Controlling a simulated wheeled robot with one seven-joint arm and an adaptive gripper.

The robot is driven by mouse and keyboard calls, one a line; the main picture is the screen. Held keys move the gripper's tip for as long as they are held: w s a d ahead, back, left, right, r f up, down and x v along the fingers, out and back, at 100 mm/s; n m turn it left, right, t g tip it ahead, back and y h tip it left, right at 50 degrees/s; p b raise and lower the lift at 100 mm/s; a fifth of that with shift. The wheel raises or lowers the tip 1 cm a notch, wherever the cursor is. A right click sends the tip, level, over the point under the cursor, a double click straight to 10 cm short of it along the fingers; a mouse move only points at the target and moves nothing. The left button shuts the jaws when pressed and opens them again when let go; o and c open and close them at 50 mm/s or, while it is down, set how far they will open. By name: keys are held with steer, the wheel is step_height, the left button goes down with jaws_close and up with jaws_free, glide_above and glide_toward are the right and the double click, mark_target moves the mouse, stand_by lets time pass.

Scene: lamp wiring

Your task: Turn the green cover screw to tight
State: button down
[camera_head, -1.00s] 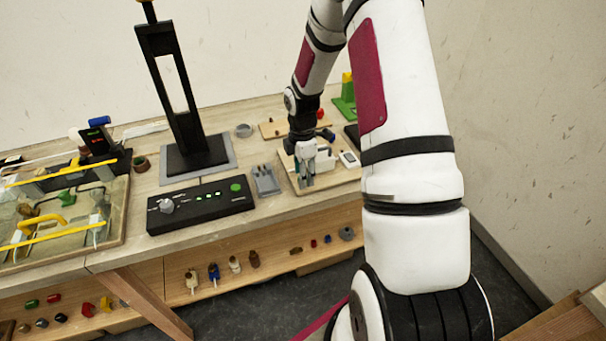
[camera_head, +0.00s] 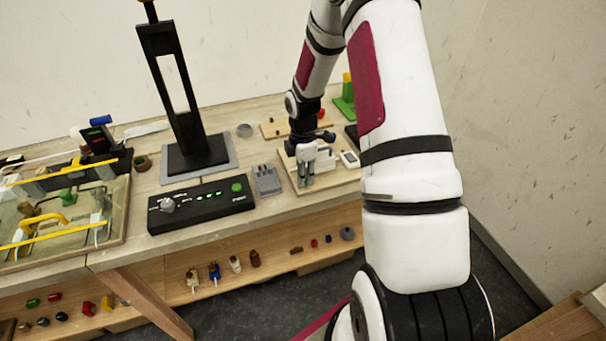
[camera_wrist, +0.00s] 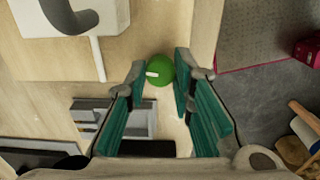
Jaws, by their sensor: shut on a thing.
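The green cover screw (camera_wrist: 161,69) shows in the wrist view as a round green head with a short white mark on its left side. It sits between the tips of my gripper (camera_wrist: 160,72), which is shut on it, one teal-padded finger on each side. In the head view my gripper (camera_head: 306,180) points down at the front of a light wooden board (camera_head: 333,183) on the right part of the bench. The screw is hidden there by the fingers. A white part (camera_head: 323,163) stands on the board just behind my gripper.
A grey tray with slots (camera_head: 267,180) lies left of my gripper, beside a black control box (camera_head: 203,203) with green lights. A small white device with a dark screen (camera_head: 349,159) lies to the right. The bench's front edge is close to the board.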

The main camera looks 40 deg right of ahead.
steer(key=m, duration=0.7)
steer(key=m+b, duration=0.1)
steer(key=m, duration=0.5)
steer(key=shift+m, duration=0.3)
steer(key=m+b, duration=0.1)
steer(key=m, duration=0.4)
steer(key=m+b, duration=0.1)
steer(key=m, duration=0.4)
steer(key=shift+m, duration=0.3)
steer(key=c, duration=1.4)
jaws_free()
steer(key=shift+o, duration=0.2)
